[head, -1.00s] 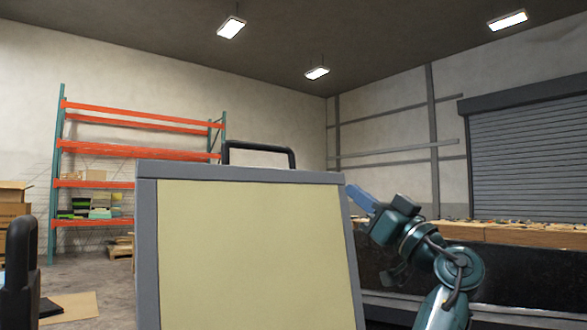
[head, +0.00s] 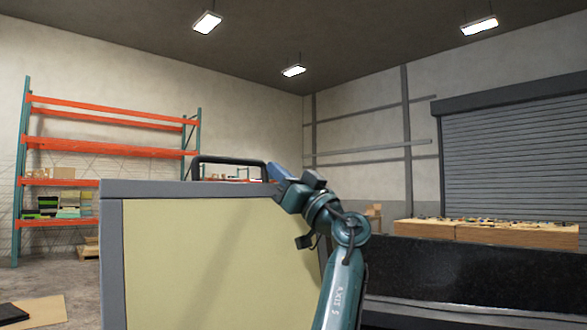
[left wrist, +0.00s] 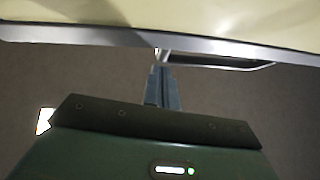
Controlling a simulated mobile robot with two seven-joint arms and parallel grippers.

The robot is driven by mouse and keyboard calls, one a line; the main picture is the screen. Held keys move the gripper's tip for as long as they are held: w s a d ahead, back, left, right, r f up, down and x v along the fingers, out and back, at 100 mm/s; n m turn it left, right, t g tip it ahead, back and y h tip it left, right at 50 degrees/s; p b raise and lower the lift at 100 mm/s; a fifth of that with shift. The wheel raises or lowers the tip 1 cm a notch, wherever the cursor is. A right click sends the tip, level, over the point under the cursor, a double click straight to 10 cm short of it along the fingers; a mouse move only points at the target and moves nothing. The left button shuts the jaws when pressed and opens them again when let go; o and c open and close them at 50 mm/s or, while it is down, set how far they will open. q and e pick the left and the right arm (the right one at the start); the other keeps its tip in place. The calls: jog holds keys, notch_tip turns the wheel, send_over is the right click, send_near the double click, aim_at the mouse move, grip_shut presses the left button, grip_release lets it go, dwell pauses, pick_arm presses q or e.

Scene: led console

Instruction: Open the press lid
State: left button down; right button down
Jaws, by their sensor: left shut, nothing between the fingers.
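The press lid (head: 205,265) stands raised in front of me, a cream panel in a grey frame. A dark bar handle (head: 229,159) rises from its top edge. My left gripper (head: 277,171) is shut and empty, at the lid's top edge by the handle's right end. I cannot tell whether it touches the lid. In the left wrist view the shut fingers (left wrist: 162,88) point at the lid's grey edge (left wrist: 100,40), with the handle (left wrist: 225,62) just to the right. My right gripper is out of view. The rest of the press is hidden.
A dark counter (head: 470,268) and wooden boxes (head: 485,232) of small items lie to the right. An orange and teal rack (head: 105,145) stands behind on the left. Cardboard (head: 35,312) lies on the floor at lower left. The space above the lid is clear.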

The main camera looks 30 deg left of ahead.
pick_arm(q)
jog(key=shift+a, duration=0.2)
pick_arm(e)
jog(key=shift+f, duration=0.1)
pick_arm(q)
jog(key=w+a+f+p, duration=0.1)
jog(key=w+a, duration=0.1)
jog(key=a, duration=0.4)
jog(key=w+a+f+h+p, duration=0.1)
jog(key=a+f+p, duration=0.1)
jog(key=a, duration=0.5)
jog(key=shift+w+f, duration=0.15)
jog(key=shift+w, duration=0.2)
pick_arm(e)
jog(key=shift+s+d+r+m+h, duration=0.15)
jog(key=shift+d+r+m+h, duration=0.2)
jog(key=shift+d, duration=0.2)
pick_arm(q)
jog(key=shift+d, duration=0.1)
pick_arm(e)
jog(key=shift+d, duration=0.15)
